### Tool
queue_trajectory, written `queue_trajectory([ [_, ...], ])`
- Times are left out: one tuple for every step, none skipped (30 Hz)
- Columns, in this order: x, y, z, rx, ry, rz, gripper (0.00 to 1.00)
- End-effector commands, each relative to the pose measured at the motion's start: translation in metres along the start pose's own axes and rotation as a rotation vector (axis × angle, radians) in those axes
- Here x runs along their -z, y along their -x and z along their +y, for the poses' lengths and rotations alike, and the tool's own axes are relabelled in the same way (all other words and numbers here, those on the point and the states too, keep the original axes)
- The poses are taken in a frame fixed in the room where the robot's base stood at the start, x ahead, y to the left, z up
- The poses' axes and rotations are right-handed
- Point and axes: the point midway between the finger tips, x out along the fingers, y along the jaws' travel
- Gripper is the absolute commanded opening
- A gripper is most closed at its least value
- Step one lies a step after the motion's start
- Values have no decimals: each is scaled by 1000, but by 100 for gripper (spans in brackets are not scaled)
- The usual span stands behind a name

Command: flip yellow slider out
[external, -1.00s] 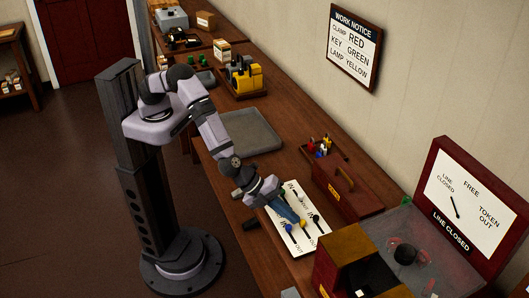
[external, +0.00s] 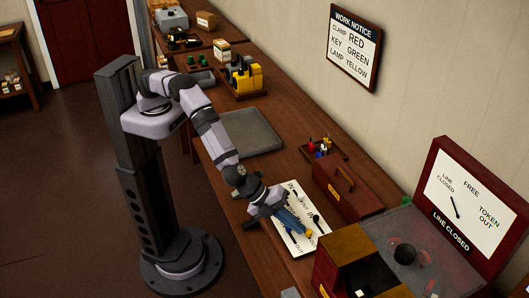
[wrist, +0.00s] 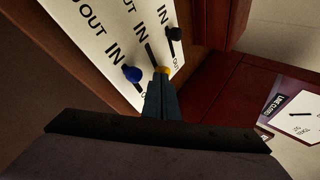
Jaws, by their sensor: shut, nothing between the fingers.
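The white lever panel (external: 283,236) lies on the bench with IN and OUT labels beside its slots. The yellow slider knob (wrist: 164,69) shows in the wrist view just past my fingertips, at the slot end away from its IN label. My gripper (wrist: 159,88) is shut, with its tips against or very close to the yellow knob; contact is unclear. In the external view my gripper (external: 304,229) reaches down over the panel. A blue knob (wrist: 132,74) sits left of the fingers and a black knob (wrist: 175,33) beyond. The yellow slider's OUT label is hidden behind my gripper.
A red toolbox (external: 345,192) stands close behind the panel. A wood-topped box (external: 352,240) and a red-framed sign reading LINE CLOSED (external: 462,205) are at the right. A grey tray (external: 250,132) lies farther up the bench.

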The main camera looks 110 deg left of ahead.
Motion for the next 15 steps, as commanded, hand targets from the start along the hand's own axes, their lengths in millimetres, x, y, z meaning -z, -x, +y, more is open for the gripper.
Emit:
queue_trajectory([
  [0, 2, 0, 1, 0, 1, 0],
  [0, 3, 0, 1, -1, 1, 0],
  [1, 5, 0, 1, -1, 1, 0],
  [1, 7, 0, 1, 0, 1, 0],
  [1, 10, 0, 1, 0, 1, 0],
  [1, 13, 0, 1, 0, 1, 0],
  [1, 16, 0, 1, 0, 1, 0],
  [1, 19, 1, 2, 0, 1, 0],
  [0, 23, 1, 1, 0, 1, 0],
  [1, 27, 1, 2, 0, 2, 0],
  [1, 30, 1, 2, -1, 2, 0],
  [1, 35, 1, 2, 0, 2, 0],
  [1, 38, 1, 2, 0, 2, 0],
  [1, 42, 1, 2, 0, 2, 0],
  [1, 46, 1, 1, 0, 2, 0],
])
